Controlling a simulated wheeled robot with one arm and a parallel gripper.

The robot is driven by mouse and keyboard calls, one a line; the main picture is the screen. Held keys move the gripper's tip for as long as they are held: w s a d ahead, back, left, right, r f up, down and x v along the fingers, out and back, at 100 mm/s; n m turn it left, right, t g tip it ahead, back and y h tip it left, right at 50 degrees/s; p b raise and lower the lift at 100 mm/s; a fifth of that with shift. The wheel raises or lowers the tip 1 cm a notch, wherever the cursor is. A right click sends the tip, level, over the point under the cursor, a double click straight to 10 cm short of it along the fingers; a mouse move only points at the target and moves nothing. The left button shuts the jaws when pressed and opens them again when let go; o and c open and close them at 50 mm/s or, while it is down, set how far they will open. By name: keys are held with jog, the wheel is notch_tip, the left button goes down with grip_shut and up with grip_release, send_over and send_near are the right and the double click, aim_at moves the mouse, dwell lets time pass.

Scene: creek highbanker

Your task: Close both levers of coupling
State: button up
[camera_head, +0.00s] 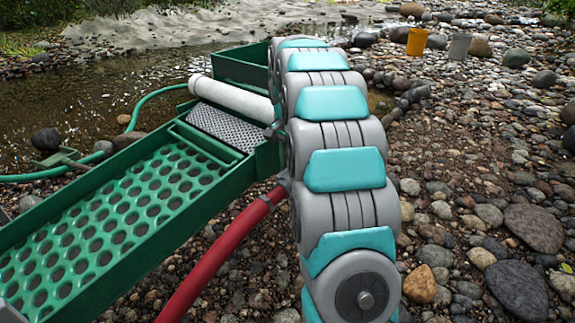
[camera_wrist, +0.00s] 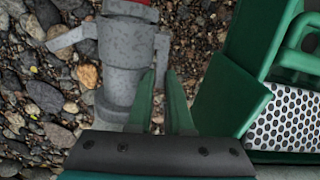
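The grey coupling (camera_wrist: 118,62) stands in the upper middle of the wrist view, with a bit of red at its top. One lever (camera_wrist: 72,37) sticks out to the left, away from the body. The other lever (camera_wrist: 162,48) is on the right side and points down close to the body. My gripper (camera_wrist: 160,72) has its two green fingers apart with a narrow gap, with the tips just at the right lever's lower end. I cannot tell whether they touch it. In the head view my arm hides the coupling and gripper; the red hose (camera_head: 218,257) runs up behind the arm.
The green highbanker sluice (camera_head: 105,215) fills the left of the head view, with a white pipe (camera_head: 232,97) across it. Its green wall (camera_wrist: 225,95) is close right of my fingers. An orange bucket (camera_head: 417,42) and grey bucket (camera_head: 460,46) stand far back on stones.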

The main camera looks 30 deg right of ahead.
jog(key=o, duration=0.4)
jog(key=shift+c, duration=0.2)
